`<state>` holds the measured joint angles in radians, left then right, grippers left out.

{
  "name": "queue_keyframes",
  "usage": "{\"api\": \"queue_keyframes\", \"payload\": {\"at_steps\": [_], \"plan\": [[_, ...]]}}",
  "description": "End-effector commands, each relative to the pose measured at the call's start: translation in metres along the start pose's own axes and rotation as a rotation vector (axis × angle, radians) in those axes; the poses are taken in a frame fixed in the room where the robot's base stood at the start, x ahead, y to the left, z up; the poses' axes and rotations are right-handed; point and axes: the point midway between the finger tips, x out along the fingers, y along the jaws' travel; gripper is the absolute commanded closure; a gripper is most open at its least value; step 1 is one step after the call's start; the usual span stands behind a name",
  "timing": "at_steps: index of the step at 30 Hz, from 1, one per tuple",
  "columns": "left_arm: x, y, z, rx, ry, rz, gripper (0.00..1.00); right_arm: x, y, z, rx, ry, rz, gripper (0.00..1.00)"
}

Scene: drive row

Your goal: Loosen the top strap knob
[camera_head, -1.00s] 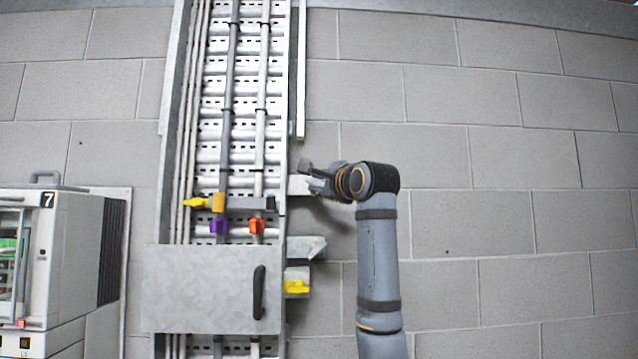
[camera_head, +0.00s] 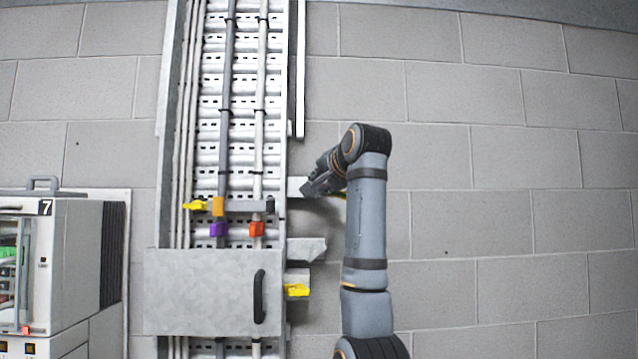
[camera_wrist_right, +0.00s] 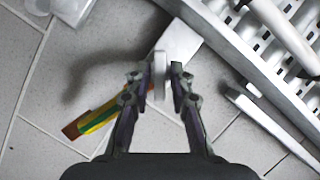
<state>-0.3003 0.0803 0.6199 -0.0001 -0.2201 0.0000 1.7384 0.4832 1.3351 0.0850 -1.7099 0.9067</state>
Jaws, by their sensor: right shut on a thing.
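A strap bar (camera_head: 248,205) crosses the cable ladder, with a yellow knob (camera_head: 195,206) at its left end beside an orange block (camera_head: 218,206). My right gripper (camera_head: 308,188) is to the right of the ladder, by a pale bracket plate (camera_head: 295,187), apart from that knob. In the right wrist view my right gripper (camera_wrist_right: 161,82) is shut on a thin grey piece (camera_wrist_right: 159,72). A green-and-yellow striped strip (camera_wrist_right: 95,118) extends behind the fingers to the lower left; whether it joins the grey piece I cannot tell. My left gripper is not in view.
A grey cover panel (camera_head: 205,290) with a black handle (camera_head: 260,296) sits below the strap. Another yellow knob (camera_head: 297,290) is right of it, under a second bracket (camera_head: 306,250). A white cabinet (camera_head: 60,260) marked 7 stands at left. The wall at right is bare.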

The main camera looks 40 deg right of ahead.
Motion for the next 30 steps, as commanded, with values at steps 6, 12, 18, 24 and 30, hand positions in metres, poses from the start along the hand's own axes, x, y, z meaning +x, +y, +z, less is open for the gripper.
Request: {"api": "queue_keyframes", "payload": {"at_steps": [6,12,18,24,30], "plan": [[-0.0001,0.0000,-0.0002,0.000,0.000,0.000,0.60,0.0022,0.0017,0.0038,-0.133,-0.011,0.062,1.00],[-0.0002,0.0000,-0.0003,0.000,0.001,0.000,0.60,0.0024,0.0020,0.0035,-0.210,-0.010,0.095,1.00],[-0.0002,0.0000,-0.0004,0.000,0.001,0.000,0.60,0.0026,0.0021,0.0038,-0.247,-0.011,0.110,1.00],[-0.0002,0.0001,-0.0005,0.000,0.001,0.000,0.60,0.0028,0.0025,0.0037,-0.256,-0.010,0.115,1.00],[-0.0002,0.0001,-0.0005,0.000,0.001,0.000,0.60,0.0029,0.0026,0.0038,-0.255,-0.011,0.115,1.00]]}}
